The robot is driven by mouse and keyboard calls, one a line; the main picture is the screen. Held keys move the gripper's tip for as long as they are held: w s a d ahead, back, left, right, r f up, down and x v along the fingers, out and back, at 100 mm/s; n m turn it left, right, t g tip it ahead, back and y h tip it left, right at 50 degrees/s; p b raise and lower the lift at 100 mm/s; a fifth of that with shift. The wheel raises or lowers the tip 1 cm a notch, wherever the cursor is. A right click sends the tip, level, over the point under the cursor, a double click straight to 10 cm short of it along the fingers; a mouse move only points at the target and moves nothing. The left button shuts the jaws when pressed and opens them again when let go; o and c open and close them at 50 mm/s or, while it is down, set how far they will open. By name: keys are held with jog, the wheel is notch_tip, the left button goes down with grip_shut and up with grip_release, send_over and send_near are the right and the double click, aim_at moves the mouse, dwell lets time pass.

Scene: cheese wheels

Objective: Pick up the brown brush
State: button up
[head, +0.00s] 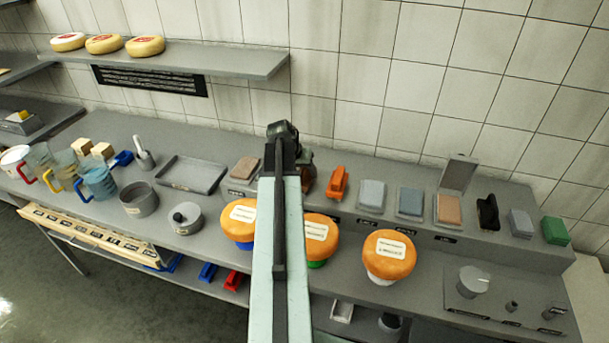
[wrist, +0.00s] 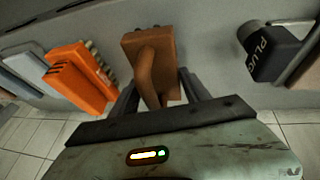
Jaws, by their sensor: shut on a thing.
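The brown brush (wrist: 150,48) is in the middle of the wrist view, with a blocky head and a curved handle pointing toward me. My gripper (wrist: 158,82) has a finger on each side of the handle and is shut on it. In the head view the brown brush (head: 308,163) shows only in part at the back of the counter, behind my arm. My gripper (head: 284,132) is at the far end of the arm there. I cannot tell whether the brush touches the surface under it.
An orange brush (head: 338,182) stands close beside the brown one; it also shows in the wrist view (wrist: 80,76). A dark block marked PLUG (wrist: 268,50) is on the other side. A tiled wall rises behind.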

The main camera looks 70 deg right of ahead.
notch_tip(320, 180, up, 10)
jog(key=p, duration=1)
jog(key=shift+r, duration=0.1)
jog(key=o, duration=0.6)
jog(key=shift+c, duration=1.3)
jog(key=shift+w+d+f, duration=0.1)
jog(key=shift+d+f, duration=0.15)
jog(key=shift+d, duration=0.2)
